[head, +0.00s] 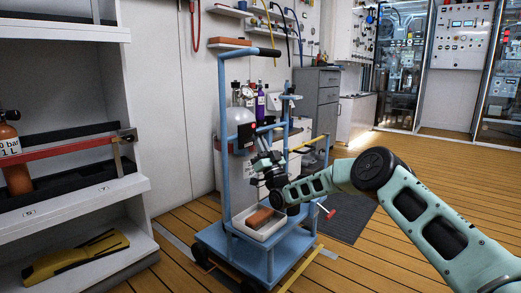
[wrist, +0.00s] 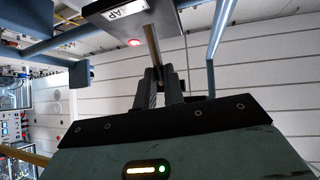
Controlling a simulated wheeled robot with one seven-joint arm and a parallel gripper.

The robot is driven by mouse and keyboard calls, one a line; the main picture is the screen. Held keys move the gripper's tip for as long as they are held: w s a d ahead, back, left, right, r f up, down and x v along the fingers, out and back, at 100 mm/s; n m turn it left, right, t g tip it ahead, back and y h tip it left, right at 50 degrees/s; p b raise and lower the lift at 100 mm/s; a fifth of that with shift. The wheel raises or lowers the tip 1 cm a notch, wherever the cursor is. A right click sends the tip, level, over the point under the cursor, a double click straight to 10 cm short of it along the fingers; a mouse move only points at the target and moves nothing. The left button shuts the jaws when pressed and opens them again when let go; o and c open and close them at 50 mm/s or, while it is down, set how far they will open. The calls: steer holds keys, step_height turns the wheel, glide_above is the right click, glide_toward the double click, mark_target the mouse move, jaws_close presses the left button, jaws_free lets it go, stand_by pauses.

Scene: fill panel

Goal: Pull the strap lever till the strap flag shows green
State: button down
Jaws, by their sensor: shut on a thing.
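The strap lever (wrist: 152,42) is a thin brass-coloured rod that comes out of a dark housing (wrist: 118,14) with a white label, partly readable as "AP". My gripper (wrist: 160,82) is shut on the lever's end in the wrist view. The strap flag (wrist: 135,42) beside the lever's root shows red. In the head view my gripper (head: 266,160) is at the blue trolley (head: 226,190), just below a black box (head: 246,134) on it. The lever itself is too small to make out there.
A shelf (head: 75,200) stands at the left with an orange cylinder (head: 13,160). A grey cabinet (head: 316,95) is behind. Wooden floor is clear at the right.

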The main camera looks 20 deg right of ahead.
stand_by(0.4)
steer(key=c, duration=1.5)
jaws_free()
steer(key=shift+s+f, duration=0.1)
